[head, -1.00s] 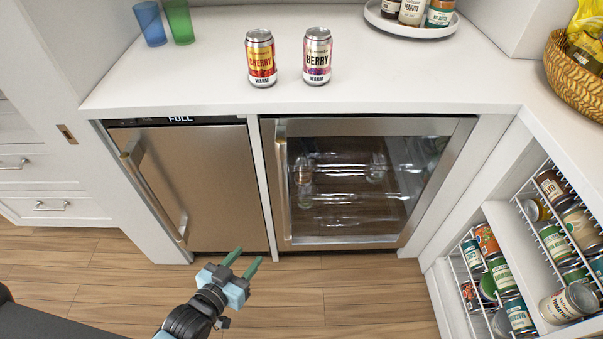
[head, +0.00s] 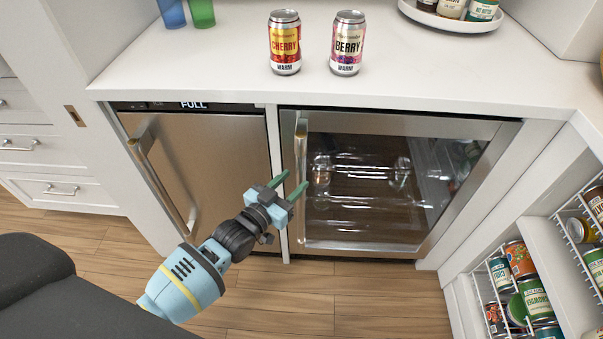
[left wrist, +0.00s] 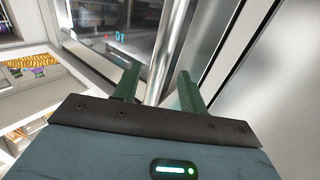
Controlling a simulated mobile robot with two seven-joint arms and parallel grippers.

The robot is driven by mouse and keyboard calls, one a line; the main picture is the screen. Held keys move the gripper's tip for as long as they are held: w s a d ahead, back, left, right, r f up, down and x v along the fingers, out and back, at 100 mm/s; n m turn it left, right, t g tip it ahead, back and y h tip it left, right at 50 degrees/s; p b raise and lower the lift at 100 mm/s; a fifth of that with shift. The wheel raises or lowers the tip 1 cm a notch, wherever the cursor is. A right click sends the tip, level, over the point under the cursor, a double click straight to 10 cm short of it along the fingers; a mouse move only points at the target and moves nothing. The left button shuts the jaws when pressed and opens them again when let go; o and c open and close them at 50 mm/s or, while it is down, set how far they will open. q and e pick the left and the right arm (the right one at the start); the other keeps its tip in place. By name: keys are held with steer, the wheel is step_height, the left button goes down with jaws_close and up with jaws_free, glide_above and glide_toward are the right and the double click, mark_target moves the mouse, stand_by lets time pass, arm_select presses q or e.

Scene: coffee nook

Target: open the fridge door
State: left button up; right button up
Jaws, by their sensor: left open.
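The fridge (head: 405,245) with a glass door stands under the counter and is shut. Cans and bottles show dimly through its glass (head: 365,190). Its upright metal bar handle (head: 301,160) is on the door's left edge. Whether either finger touches the bar cannot be told. My right gripper is not in view.
A steel-door appliance (head: 215,165) marked FULL, with its own bar handle (head: 160,172), stands left of the fridge. Cherry (head: 285,42) and Berry (head: 347,43) cans stand on the counter. A can rack (head: 520,290) is at right. The floor (head: 375,290) in front is clear.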

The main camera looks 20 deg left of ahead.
mark_target(298, 177)
arm_select(q)
steer(key=shift+x, duration=2.15)
jaws_close()
